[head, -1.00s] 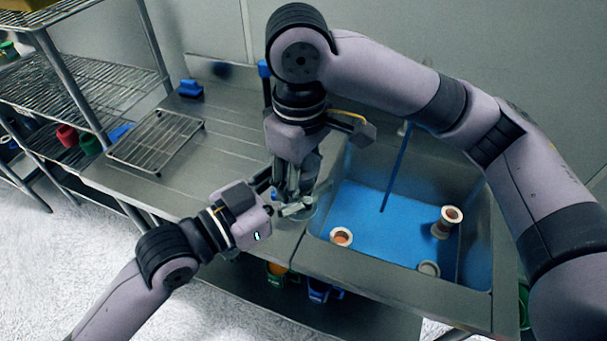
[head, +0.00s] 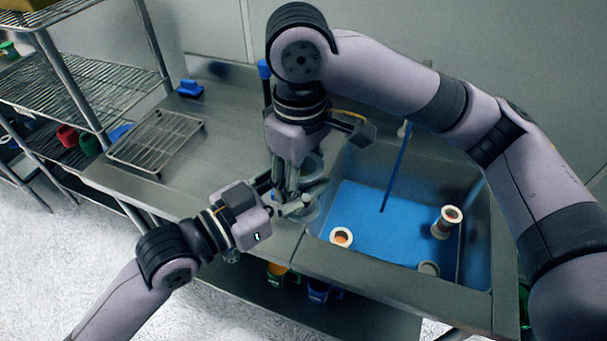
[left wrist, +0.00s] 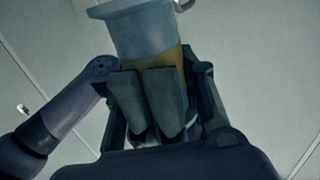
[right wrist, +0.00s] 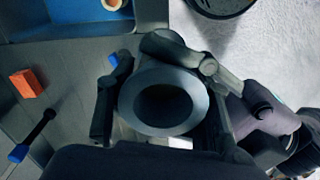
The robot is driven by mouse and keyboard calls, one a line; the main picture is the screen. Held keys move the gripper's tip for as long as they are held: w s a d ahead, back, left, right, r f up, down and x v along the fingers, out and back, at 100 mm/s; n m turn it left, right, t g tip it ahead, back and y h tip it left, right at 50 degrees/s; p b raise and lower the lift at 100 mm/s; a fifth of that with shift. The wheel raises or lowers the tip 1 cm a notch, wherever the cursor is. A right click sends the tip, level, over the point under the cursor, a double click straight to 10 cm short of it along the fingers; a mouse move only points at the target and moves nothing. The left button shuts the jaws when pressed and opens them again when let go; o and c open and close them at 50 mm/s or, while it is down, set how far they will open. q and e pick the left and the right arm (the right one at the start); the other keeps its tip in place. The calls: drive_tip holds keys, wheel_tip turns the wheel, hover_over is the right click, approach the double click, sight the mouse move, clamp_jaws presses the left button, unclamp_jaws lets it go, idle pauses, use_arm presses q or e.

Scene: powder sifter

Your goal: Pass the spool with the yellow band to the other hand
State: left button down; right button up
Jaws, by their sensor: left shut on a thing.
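The spool, with a pale grey flange and yellow band, shows in the left wrist view (left wrist: 138,20). My left gripper (left wrist: 150,105) is shut on it below the flange; its fingers partly cover the band. In the right wrist view the spool's ringed end (right wrist: 160,128) faces the camera, between the spread fingers of my right gripper (right wrist: 165,100). I cannot tell whether they touch it. In the head view my left gripper (head: 277,192) and right gripper (head: 288,203) meet beside the sink's left edge, where they overlap and hide much of the spool.
The blue-bottomed sink (head: 375,200) holds an upright white-rimmed spool (head: 341,237), a spool at the right (head: 446,222) and a grey-topped one (head: 429,269). A wire rack (head: 155,142) and blue object (head: 190,88) lie on the counter. Wire shelving (head: 80,85) stands left.

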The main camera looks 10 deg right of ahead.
drive_tip(key=shift+o, duration=1)
use_arm(q)
drive_tip(key=shift+w, duration=0.1)
use_arm(e)
drive_tip(key=shift+s, duration=0.1)
